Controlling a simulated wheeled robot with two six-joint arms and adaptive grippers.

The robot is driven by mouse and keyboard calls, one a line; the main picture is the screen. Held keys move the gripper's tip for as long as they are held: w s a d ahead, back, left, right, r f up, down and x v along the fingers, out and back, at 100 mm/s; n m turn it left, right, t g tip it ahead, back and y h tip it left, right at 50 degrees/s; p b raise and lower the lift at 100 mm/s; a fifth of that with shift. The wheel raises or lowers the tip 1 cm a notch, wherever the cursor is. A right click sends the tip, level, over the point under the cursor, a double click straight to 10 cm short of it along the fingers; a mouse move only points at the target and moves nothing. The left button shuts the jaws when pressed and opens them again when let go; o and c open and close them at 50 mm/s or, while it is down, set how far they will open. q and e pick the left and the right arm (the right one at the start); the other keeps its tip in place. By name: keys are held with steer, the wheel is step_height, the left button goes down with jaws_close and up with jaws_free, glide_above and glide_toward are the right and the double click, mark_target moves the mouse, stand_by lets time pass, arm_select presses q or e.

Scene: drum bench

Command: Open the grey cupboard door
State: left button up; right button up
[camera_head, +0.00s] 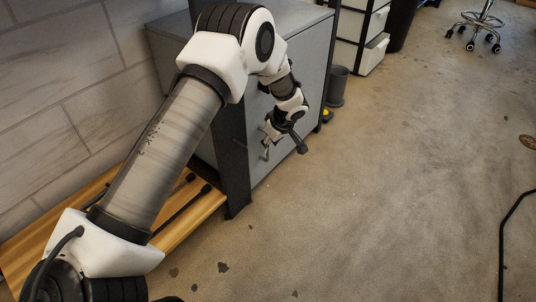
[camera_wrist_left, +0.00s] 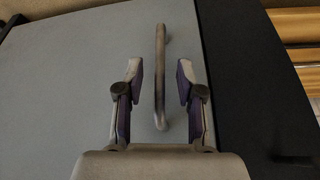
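The grey cupboard (camera_head: 257,164) stands against the wall, left of centre in the head view, partly hidden behind my left arm. Its grey door (camera_wrist_left: 60,85) fills much of the left wrist view and looks closed. A bar handle (camera_wrist_left: 160,60) stands on the door. My left gripper (camera_head: 285,148) is at the door front. In the left wrist view the left gripper (camera_wrist_left: 159,75) is open, with one finger on each side of the handle and a gap on both sides. My right gripper is in neither view.
A wooden board with dark rods (camera_head: 190,215) lies at the left, beside the cupboard's dark side post (camera_head: 234,165). A grey bin (camera_head: 337,86) stands past the cupboard, near white drawers (camera_head: 372,50). A wheeled stool (camera_head: 478,22) is at the back right.

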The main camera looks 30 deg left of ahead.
mark_target(268, 158)
arm_select(q)
steer(key=b+x, duration=0.1)
steer(key=x, duration=0.2)
steer(key=shift+a+f, duration=0.1)
steer(key=shift+f, duration=0.15)
steer(key=shift+r, duration=0.1)
jaws_close()
